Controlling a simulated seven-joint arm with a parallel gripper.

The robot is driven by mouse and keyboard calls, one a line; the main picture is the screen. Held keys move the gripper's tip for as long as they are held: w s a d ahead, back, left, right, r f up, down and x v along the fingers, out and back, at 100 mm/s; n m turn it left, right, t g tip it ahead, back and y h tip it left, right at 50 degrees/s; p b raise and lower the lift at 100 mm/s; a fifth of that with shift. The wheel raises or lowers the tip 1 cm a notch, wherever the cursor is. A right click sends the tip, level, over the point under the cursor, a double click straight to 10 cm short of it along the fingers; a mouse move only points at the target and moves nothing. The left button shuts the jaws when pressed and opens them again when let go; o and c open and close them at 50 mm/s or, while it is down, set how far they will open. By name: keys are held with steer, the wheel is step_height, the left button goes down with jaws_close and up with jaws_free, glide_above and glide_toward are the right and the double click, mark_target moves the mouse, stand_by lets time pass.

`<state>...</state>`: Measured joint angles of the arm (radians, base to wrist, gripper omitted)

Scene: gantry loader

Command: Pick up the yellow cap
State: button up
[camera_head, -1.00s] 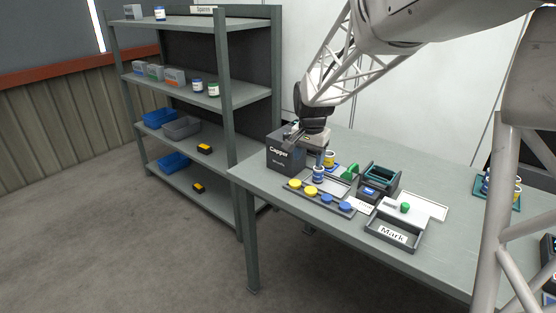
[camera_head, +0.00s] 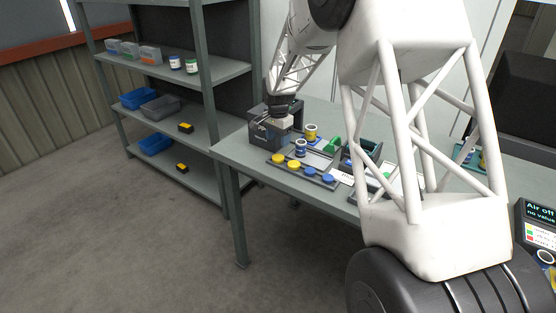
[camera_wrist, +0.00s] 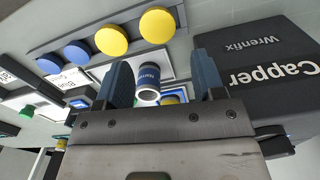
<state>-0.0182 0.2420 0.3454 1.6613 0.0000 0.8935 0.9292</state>
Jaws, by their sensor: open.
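Two yellow caps lie in a row on a dark strip at the table's front left; the left one (camera_head: 278,158) and the right one (camera_head: 293,164) show in the head view. In the wrist view they are near the top, one larger (camera_wrist: 157,25) and one beside it (camera_wrist: 111,40). My gripper (camera_wrist: 162,78) is open, with nothing held between its blue fingers. A blue-labelled jar (camera_wrist: 148,85) shows beyond the gap between the fingers. In the head view my arm's end is over the Capper box, and its fingertips are hard to make out.
The dark Capper box (camera_head: 268,130) stands close by my gripper. Two blue caps (camera_head: 308,172) continue the row. The blue-labelled jar (camera_head: 300,148) stands behind the caps, with a yellow-labelled jar (camera_head: 311,131) further back. The dark strip (camera_wrist: 60,42) runs along the table edge.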

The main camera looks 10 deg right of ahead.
mark_target(278, 157)
steer(key=shift+f, duration=0.1)
steer(key=shift+f, duration=1.2)
steer(key=shift+f, duration=0.1)
steer(key=shift+s+f, duration=0.2)
steer(key=shift+f, duration=2.3)
steer(key=shift+c, duration=0.4)
steer(key=c, duration=0.6)
steer(key=shift+r, duration=0.15)
